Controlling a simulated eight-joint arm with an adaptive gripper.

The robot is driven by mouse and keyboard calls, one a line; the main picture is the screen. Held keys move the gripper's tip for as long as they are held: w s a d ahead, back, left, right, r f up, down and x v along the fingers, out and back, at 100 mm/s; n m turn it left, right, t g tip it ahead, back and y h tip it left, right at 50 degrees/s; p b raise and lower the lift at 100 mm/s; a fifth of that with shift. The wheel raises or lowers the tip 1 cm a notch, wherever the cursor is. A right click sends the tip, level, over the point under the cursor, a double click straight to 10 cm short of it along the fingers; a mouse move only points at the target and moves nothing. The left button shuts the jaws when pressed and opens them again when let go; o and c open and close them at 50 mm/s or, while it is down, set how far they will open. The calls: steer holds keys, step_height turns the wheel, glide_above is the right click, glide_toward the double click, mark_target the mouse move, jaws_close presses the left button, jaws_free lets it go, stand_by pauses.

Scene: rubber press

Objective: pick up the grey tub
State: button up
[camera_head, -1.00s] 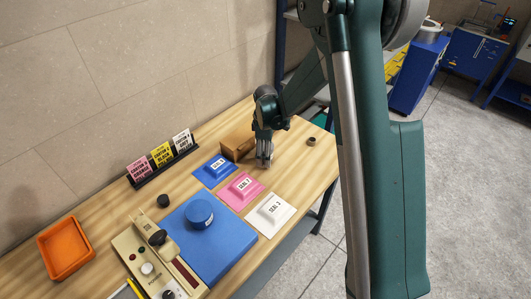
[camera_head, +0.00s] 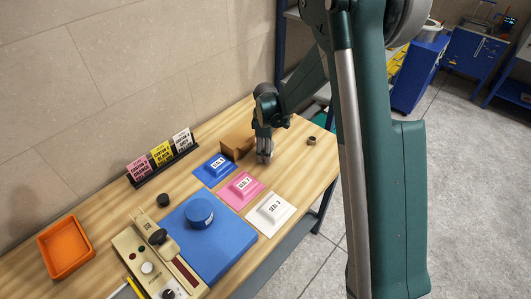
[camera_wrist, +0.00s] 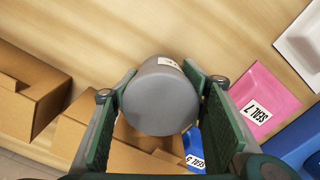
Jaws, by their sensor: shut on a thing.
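The grey tub (camera_wrist: 158,102) is a round, grey, cylinder-shaped thing with a small white label on its side. In the wrist view it sits between the two fingers of my gripper (camera_wrist: 160,98), which is shut on it. In the head view my gripper (camera_head: 264,157) is low over the far part of the wooden table, beside a brown cardboard box; the tub is mostly hidden there by the fingers. I cannot tell whether the tub touches the table.
The cardboard box (camera_head: 236,144) stands close to my gripper. Blue (camera_head: 214,170), pink (camera_head: 240,189) and white (camera_head: 270,211) seal pads lie nearer. A small brown ring (camera_head: 311,141) lies to the right. A blue mat, a beige device and an orange tray (camera_head: 65,249) are farther left.

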steer(key=shift+r, duration=4.75)
